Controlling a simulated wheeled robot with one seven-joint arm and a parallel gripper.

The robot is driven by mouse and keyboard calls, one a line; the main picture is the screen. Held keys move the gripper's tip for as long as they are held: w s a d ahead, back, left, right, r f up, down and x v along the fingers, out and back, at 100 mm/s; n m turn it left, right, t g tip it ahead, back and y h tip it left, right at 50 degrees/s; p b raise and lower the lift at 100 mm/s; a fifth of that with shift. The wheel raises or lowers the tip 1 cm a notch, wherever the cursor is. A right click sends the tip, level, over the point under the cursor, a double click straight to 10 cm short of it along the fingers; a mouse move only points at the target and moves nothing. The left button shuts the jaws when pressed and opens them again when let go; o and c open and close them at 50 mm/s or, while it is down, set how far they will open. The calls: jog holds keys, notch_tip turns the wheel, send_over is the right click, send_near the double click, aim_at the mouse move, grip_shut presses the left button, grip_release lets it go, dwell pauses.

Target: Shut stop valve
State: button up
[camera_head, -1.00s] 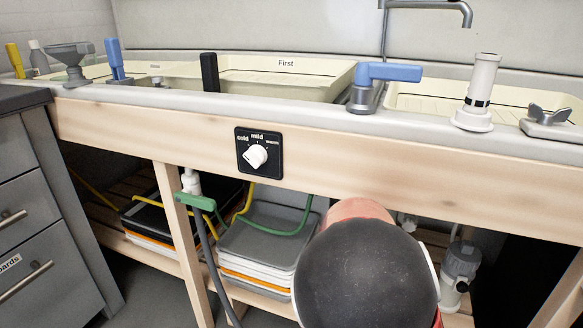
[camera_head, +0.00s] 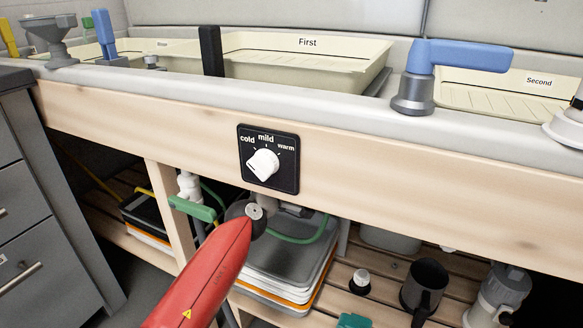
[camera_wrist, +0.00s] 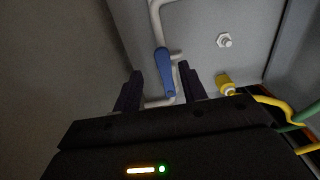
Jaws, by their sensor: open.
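A blue lever handle (camera_wrist: 165,68) sits on a pale bent pipe (camera_wrist: 157,18) against a grey panel in the wrist view; I take this for the stop valve. The lever hangs almost straight down, roughly in line with the pipe above it. My gripper (camera_wrist: 160,72) is open, with a dark finger on each side of the lever in the picture. I cannot tell whether the lever is between the fingers in depth; no contact shows. In the head view my red arm reaches under the sink front, and the gripper itself is hidden there.
The wooden sink front (camera_head: 380,175) carries a temperature dial (camera_head: 264,162). A green-handled fitting (camera_head: 193,208) hangs left of my arm. Stacked trays (camera_head: 285,262) and a dark jug (camera_head: 425,285) stand on the slatted shelf. A yellow connector (camera_wrist: 226,84) and hoses lie right of the lever.

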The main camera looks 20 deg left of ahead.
jog(key=w+p, duration=0.2)
jog(key=w, duration=0.6)
jog(key=shift+w+d, duration=0.4)
jog(key=shift+d, duration=0.05)
jog(key=shift+c, duration=0.3)
